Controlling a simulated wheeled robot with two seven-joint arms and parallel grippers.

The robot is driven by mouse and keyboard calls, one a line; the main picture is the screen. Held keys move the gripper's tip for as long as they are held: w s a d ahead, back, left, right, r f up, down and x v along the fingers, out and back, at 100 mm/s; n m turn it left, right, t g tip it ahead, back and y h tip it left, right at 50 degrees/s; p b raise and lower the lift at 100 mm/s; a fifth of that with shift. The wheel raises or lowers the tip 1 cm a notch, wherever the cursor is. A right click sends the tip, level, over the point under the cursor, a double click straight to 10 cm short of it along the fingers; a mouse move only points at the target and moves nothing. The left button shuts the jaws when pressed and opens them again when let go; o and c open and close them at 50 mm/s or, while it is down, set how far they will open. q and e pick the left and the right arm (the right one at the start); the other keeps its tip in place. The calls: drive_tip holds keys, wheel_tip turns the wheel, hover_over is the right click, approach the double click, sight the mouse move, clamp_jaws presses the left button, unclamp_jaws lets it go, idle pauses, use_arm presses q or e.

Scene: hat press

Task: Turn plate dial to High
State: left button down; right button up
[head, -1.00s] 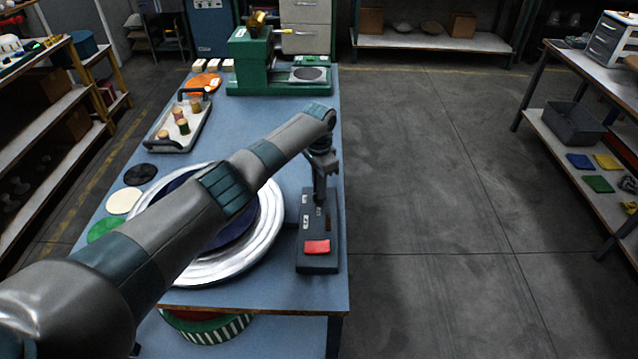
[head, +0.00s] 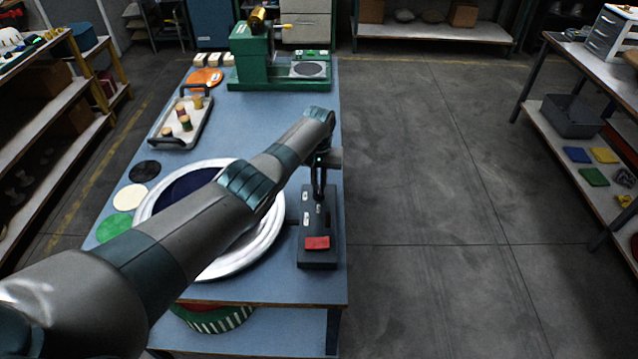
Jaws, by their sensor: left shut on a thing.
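A dark control box (head: 319,261) lies on the right edge of the blue table, with a red button (head: 317,243) at its near end and small white labels on its top. My left gripper (head: 318,197) points down onto the far part of this box. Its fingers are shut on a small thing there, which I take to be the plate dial. The fingers hide the dial, so its setting cannot be read. My right gripper is not in view.
A large round silver plate (head: 262,245) with a dark blue centre lies left of the box, partly behind my left arm. A green press (head: 250,62) and a tray (head: 163,139) with wooden-looking pegs stand farther back. Coloured discs lie along the left table edge (head: 115,229).

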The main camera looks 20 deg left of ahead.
sight(319, 189)
use_arm(q)
drive_tip(key=shift+w+r+n, duration=0.1)
drive_tip(key=shift+n, duration=0.5)
drive_tip(key=c, duration=1.8)
unclamp_jaws()
drive_tip(key=shift+c, duration=0.2)
drive_tip(key=shift+r, duration=0.4)
wheel_tip(319, 189, up, 17)
drive_tip(key=b, duration=0.2)
drive_tip(key=shift+f, duration=0.2)
